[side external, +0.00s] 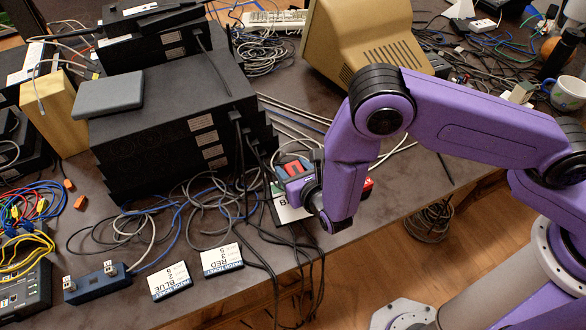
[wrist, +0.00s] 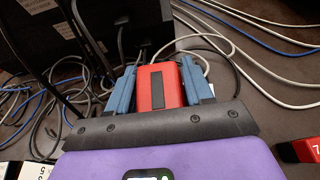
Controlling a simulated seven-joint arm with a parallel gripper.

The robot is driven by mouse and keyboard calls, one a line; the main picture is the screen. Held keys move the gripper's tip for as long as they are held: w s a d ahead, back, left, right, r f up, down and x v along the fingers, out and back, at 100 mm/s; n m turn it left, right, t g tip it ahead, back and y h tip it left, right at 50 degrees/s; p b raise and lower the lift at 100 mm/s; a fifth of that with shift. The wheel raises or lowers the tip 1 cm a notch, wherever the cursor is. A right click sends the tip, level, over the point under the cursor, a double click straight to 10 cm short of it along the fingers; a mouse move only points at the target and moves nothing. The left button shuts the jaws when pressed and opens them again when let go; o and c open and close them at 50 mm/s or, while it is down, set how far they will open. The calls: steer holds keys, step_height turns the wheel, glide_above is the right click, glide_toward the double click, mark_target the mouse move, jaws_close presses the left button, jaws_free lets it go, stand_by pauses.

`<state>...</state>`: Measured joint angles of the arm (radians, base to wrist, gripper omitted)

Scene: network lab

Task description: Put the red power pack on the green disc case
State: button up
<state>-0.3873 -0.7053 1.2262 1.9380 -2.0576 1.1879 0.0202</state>
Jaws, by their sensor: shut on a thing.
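The red power pack (wrist: 171,83) is a red block with a dark stripe. In the wrist view it sits between the two blue fingers of my gripper (wrist: 162,88), which is shut on it. In the side view the red pack (side external: 293,168) shows at the end of my gripper (side external: 292,172), near the black stack. A white-labelled case (side external: 287,211) with a hint of green at its edge lies at the table's front, partly hidden below my gripper. It may be the green disc case; its colour is hard to tell. I cannot tell the gap between pack and case.
Cases labelled red (side external: 221,261) and blue (side external: 170,281) lie at the front edge. A black equipment stack (side external: 180,120) stands close to my gripper, with loose cables (side external: 215,200) around. Another red object (wrist: 302,150) lies to the right. A beige monitor (side external: 365,40) stands behind.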

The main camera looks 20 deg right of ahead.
stand_by(0.3)
steer(key=o, duration=1.3)
steer(key=shift+f, duration=0.1)
steer(key=shift+o, duration=0.2)
